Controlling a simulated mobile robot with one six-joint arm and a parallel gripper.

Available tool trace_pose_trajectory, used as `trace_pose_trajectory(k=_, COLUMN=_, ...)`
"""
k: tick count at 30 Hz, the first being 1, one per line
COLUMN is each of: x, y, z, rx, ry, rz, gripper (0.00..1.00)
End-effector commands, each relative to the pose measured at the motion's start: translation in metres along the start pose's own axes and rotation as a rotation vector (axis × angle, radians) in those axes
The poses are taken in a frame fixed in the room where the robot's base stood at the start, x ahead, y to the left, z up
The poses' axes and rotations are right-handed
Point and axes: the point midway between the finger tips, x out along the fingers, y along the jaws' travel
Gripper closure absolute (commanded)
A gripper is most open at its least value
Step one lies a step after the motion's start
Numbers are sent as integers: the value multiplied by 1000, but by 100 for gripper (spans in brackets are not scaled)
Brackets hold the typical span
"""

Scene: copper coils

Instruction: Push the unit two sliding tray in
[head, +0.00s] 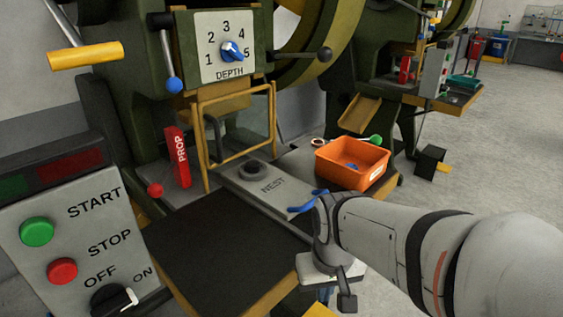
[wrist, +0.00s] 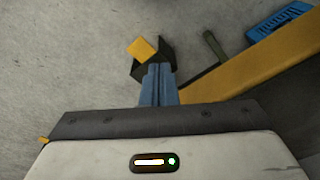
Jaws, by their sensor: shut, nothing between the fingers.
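The sliding tray (head: 262,187) is a grey flat slide marked NEST on the near green press, with a round recess at its back end. It runs out from the guard frame toward the front edge of the bed. A blue handle (head: 306,203) shows at its near end, partly behind my wrist. No unit number is readable. My gripper (head: 323,294) points down in front of the bed's edge, below and apart from the handle. In the wrist view its blue fingers (wrist: 158,88) are together and empty, over the floor.
An orange bin (head: 352,163) stands right of the tray. The yellow-framed guard (head: 237,122) and red PROP block (head: 178,157) stand behind and left. A control panel (head: 75,235) is at left. A yellow foot pedal (wrist: 143,48) is on the floor below. A second press stands behind.

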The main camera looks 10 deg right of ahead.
Motion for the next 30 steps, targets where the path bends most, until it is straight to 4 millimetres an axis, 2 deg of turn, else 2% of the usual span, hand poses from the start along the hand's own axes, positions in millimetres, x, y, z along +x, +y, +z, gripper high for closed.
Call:
trace_pose_trajectory(k=4, x=-2, y=0, z=-1, rx=46, ry=-17, rz=-21, gripper=100)
trace_pose_trajectory(k=7, x=-7, y=-7, z=-4, rx=190, ry=-68, rz=-89, gripper=100)
trace_pose_trajectory(k=11, x=-18, y=-8, z=-19, rx=571, ry=-180, rz=-259, gripper=100)
trace_pose_trajectory(k=14, x=-30, y=-1, z=-43, rx=951, ry=-274, rz=-430, gripper=100)
trace_pose_trajectory(k=17, x=-41, y=19, z=-74, rx=1329, ry=-349, rz=-610, gripper=100)
trace_pose_trajectory(k=21, x=-52, y=65, z=-112, rx=1789, ry=-420, rz=-852, gripper=100)
trace_pose_trajectory(k=24, x=-56, y=101, z=-129, rx=2031, ry=-445, rz=-995, gripper=100)
trace_pose_trajectory(k=27, x=-57, y=128, z=-137, rx=2189, ry=-456, rz=-1099, gripper=100)
trace_pose_trajectory(k=30, x=-55, y=143, z=-142, rx=2268, ry=-459, rz=-1156, gripper=100)
